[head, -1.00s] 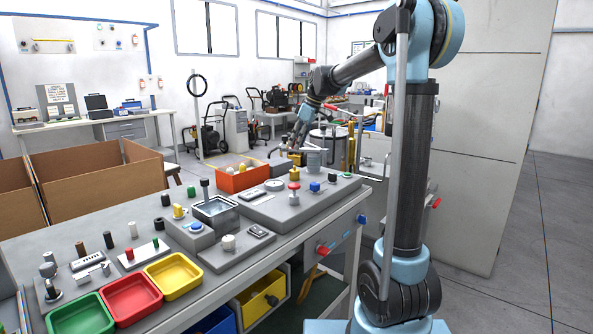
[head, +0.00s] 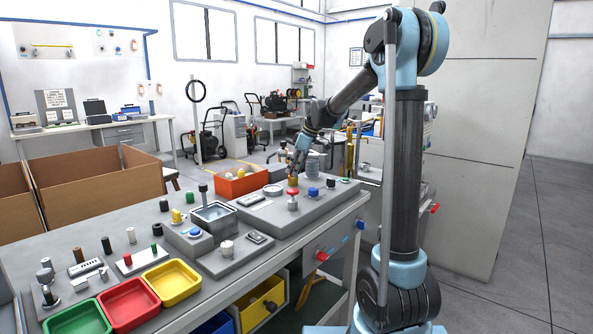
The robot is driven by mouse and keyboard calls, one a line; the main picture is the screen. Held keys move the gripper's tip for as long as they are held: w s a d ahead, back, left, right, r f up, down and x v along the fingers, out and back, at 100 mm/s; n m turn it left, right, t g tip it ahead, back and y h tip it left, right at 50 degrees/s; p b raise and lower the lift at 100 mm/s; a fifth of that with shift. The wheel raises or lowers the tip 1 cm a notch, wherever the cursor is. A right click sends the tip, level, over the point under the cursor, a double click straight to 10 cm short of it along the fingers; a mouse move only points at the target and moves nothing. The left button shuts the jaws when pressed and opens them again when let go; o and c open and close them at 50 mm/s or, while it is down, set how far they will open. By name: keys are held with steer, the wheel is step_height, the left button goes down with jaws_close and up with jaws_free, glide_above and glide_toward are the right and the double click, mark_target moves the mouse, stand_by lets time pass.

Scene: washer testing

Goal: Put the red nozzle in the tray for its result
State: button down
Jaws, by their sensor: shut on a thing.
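My gripper (head: 294,170) points down over the grey test fixture (head: 262,213) on the bench. It is closed around a small brass-coloured piece (head: 293,182), just above a red round part (head: 292,192) on a pale post. I cannot tell whether the piece touches the red part, or which of them is the nozzle. A green tray (head: 82,320), a red tray (head: 128,304) and a yellow tray (head: 172,282) lie at the bench's front left and look empty.
An orange bin (head: 240,187) with pale pieces stands behind the fixture. A grey open-topped basin (head: 213,216), a blue knob (head: 313,192) and several small cylinders stand on the bench. Cardboard boxes (head: 95,178) are beyond its left side.

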steer(key=c, duration=1.3)
jaws_free()
steer(key=shift+f, duration=0.15)
steer(key=v, duration=1.7)
steer(key=shift+w+d, duration=0.15)
steer(key=shift+w, duration=0.05)
